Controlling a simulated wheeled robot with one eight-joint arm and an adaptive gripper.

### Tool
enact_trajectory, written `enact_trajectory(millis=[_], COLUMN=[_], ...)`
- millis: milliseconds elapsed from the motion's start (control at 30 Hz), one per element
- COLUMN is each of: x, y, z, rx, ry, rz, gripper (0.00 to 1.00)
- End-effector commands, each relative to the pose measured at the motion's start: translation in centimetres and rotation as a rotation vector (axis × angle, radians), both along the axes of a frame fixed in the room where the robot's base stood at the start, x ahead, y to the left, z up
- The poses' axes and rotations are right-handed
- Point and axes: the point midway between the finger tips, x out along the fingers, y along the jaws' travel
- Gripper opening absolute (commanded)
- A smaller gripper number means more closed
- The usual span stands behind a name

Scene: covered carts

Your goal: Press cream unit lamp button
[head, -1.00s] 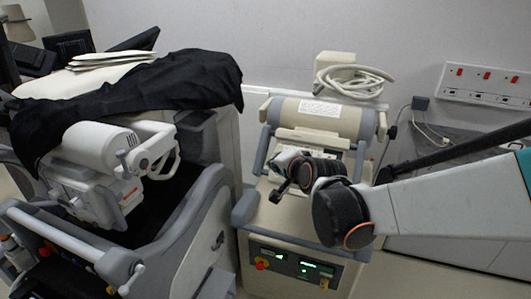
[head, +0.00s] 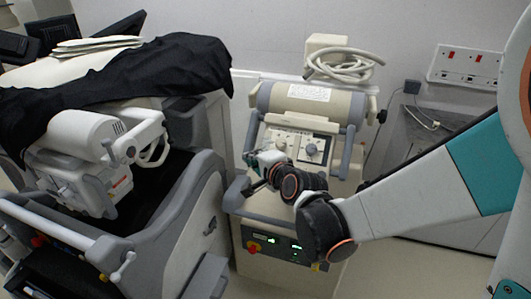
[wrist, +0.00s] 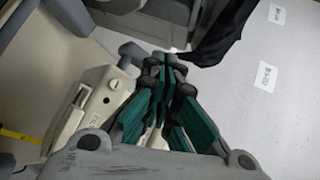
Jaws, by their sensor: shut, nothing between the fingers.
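The cream unit (head: 345,188) stands at the middle of the head view, with a control panel (head: 297,143) and dials (head: 312,150) on its sloped top. Its lower front has lit green displays (head: 297,247) and a red-and-yellow knob (head: 253,247). I cannot tell which part is the lamp button. My gripper (head: 252,160) is over the left side of the top panel and hides part of it. In the wrist view, my gripper (wrist: 168,62) has its teal fingers together and empty. A cream panel with a round knob (wrist: 113,83) lies left of the fingers there.
A grey-and-white cart (head: 185,215) with a black cloth (head: 150,75) stands close on the left. A wall socket panel (head: 465,65) is at the right.

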Motion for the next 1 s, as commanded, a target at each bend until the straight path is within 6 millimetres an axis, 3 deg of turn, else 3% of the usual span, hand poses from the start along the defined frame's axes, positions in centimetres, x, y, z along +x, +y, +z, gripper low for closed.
enact_trajectory(millis=[600,1000], x=[4.6,6.0], y=[-1.7,-2.2], z=[-4.9,-6.0], rx=[-0.001,-0.001], ry=[0.0,0.0], rz=[-0.002,0.0], gripper=[0.0,0.0])
